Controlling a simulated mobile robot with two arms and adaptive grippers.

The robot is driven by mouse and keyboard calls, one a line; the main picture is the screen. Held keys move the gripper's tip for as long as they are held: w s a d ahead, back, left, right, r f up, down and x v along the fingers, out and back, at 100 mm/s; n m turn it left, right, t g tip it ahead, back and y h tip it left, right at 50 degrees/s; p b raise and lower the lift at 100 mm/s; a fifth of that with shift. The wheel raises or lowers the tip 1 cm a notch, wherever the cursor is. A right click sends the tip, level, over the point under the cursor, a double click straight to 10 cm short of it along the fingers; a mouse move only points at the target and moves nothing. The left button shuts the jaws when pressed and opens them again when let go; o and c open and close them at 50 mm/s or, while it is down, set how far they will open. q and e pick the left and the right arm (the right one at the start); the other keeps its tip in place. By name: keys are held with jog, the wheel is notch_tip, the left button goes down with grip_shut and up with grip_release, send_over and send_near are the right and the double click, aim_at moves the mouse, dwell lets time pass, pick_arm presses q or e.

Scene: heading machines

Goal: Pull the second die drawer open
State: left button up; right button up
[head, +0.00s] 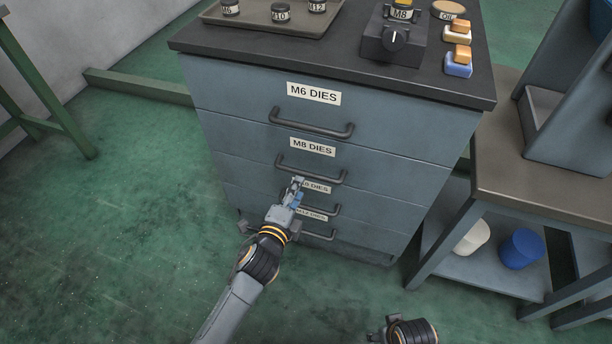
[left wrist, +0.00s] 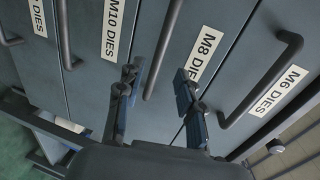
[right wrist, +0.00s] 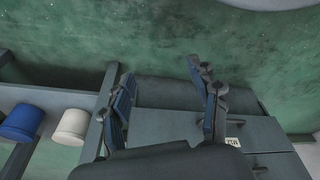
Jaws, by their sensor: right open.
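The die cabinet (head: 225,95) is blue-grey with labelled drawers, all appearing closed. The second drawer, M8 DIES (head: 245,150), has a dark bar handle (head: 325,174); its handle also shows in the left wrist view (left wrist: 163,50). My left gripper (head: 297,184) is in front of the cabinet near the left end of that handle and partly covers the M10 label. In the left wrist view its fingers (left wrist: 160,92) are apart, with the M8 handle between them in the picture; I cannot tell if they touch it. My right gripper (right wrist: 165,95) is open and empty, low by the cabinet.
The cabinet top (head: 290,50) holds a tray (head: 250,20) of die jars, a dark device (head: 393,42) with a knob, and blocks. A side table (head: 540,180) stands at right, with a blue container (head: 522,249) on its shelf. Green floor in front is clear.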

aim_at(306, 172)
pick_arm(q)
jog(key=shift+b+x, duration=0.8)
jog(key=shift+x, duration=3.2)
pick_arm(e)
notch_tip(306, 172, up, 6)
jog(key=w, duration=0.1)
jog(key=shift+w+r, duration=0.2)
pick_arm(q)
jog(key=shift+c, duration=0.2)
grip_shut()
